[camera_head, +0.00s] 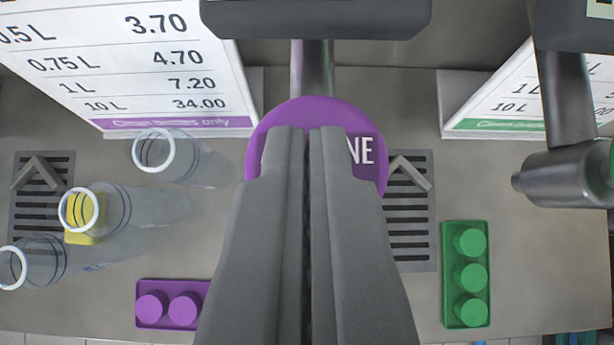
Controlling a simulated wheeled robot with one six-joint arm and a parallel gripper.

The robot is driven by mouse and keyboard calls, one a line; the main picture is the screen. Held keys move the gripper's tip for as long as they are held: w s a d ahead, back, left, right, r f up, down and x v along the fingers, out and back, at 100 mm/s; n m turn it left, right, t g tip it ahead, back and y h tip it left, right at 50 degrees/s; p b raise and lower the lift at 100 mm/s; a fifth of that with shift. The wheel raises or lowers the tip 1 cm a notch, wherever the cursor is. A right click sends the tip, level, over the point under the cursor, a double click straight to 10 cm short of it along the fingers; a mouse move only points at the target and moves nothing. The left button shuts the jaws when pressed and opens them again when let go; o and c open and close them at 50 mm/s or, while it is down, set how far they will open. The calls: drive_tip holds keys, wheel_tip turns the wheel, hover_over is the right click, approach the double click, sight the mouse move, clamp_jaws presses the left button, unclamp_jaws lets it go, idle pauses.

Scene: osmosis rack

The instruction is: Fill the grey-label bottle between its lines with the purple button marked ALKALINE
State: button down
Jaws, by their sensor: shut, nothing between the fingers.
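A round purple button (345,118) ending in the white letters "NE" is at upper centre, on a metal pipe; the rest of its word is hidden behind my gripper. My gripper (313,135) is shut and empty, its fingertips over the button's middle; I cannot tell whether they touch it. Three clear bottles with white rims stand at left: a rear one (190,160), a middle one (125,210) and a front one (60,258). Something yellow (83,222) shows at the middle one. Dark rings show on the bottles. No grey label can be made out.
Slotted drip grates lie at left (40,225) and right (410,235). Price boards stand at left (150,70) and right (500,100). A purple-knobbed block (143,288) and a green-knobbed block (465,258) sit near the front. A dark metal tap (560,175) juts in at right.

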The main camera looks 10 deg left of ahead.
drive_tip(key=shift+f, duration=1.05)
drive_tip(key=shift+r, duration=0.5)
drive_tip(key=r, duration=0.4)
drive_tip(key=shift+s+r, duration=0.15)
drive_tip(key=shift+s, duration=0.15)
drive_tip(key=v, duration=0.9)
drive_tip(key=shift+d, duration=0.1)
